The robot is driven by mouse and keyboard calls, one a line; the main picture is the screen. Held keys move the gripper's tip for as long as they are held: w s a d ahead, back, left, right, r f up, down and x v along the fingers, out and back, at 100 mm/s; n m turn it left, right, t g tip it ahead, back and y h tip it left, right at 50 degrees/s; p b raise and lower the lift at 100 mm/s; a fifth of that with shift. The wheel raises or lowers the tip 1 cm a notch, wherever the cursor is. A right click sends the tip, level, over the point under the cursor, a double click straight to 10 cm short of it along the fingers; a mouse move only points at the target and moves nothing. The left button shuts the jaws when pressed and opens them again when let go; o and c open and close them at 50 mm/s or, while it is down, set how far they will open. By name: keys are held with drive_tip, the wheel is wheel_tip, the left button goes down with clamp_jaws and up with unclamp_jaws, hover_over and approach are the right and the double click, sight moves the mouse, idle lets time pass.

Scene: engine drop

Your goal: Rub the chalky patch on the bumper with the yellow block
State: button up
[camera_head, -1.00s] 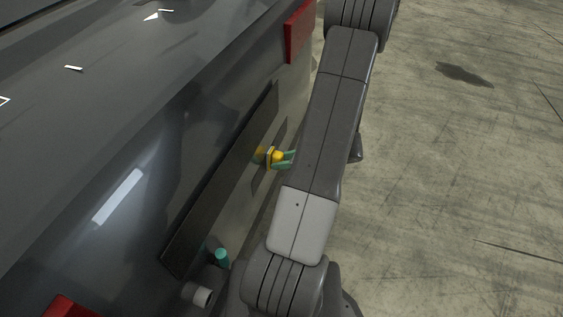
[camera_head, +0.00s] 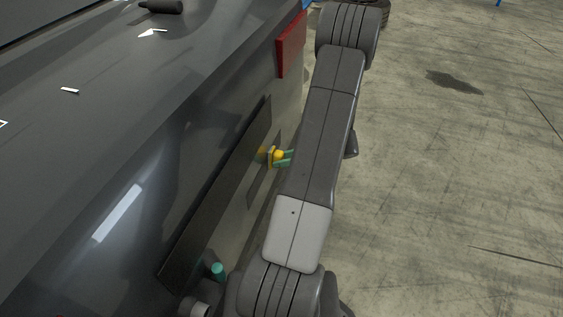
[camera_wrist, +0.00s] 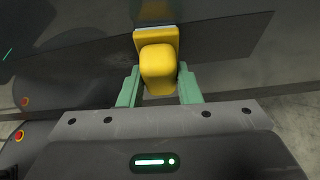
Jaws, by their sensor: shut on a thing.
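The yellow block (camera_wrist: 158,68) is between the green fingers of my gripper (camera_wrist: 160,88) in the wrist view. My gripper is shut on its rounded grip, and its flat yellow plate faces the dark car panel. In the head view the yellow block (camera_head: 277,155) is close against the side of the grey car, at the bumper (camera_head: 232,210), with my green fingers (camera_head: 286,158) to its right. I cannot tell for sure whether it touches the surface.
The grey car body (camera_head: 110,130) fills the left, with a red light (camera_head: 291,45) at its far end. A teal cylinder (camera_head: 218,271) shows near the bottom. Open concrete floor (camera_head: 450,180) lies to the right.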

drive_tip(key=w, duration=0.1)
drive_tip(key=w+d, duration=0.1)
drive_tip(key=w, duration=0.1)
drive_tip(key=shift+w+p, duration=0.3)
drive_tip(key=shift+p, duration=0.1)
drive_tip(key=shift+s+a, duration=0.3)
drive_tip(key=shift+s, duration=0.35)
drive_tip(key=shift+s+a, duration=0.25)
drive_tip(key=shift+s, duration=0.45)
drive_tip(key=shift+s+a, duration=0.3)
drive_tip(key=shift+s, duration=0.35)
drive_tip(key=shift+s+a+b, duration=0.1)
drive_tip(key=shift+s+a, duration=0.2)
drive_tip(key=shift+s, duration=0.85)
drive_tip(key=shift+s+a+b, duration=0.1)
drive_tip(key=shift+s+a, duration=0.25)
drive_tip(key=shift+s, duration=0.8)
drive_tip(key=shift+s+a+b, duration=0.1)
drive_tip(key=shift+s+a, duration=0.2)
drive_tip(key=shift+s, duration=0.85)
drive_tip(key=shift+d, duration=0.1)
drive_tip(key=d, duration=0.2)
drive_tip(key=s+d, duration=0.1)
drive_tip(key=d, duration=0.2)
drive_tip(key=shift+s+d+p, duration=0.25)
drive_tip(key=shift+d+p, duration=0.05)
drive_tip(key=shift+d, duration=0.1)
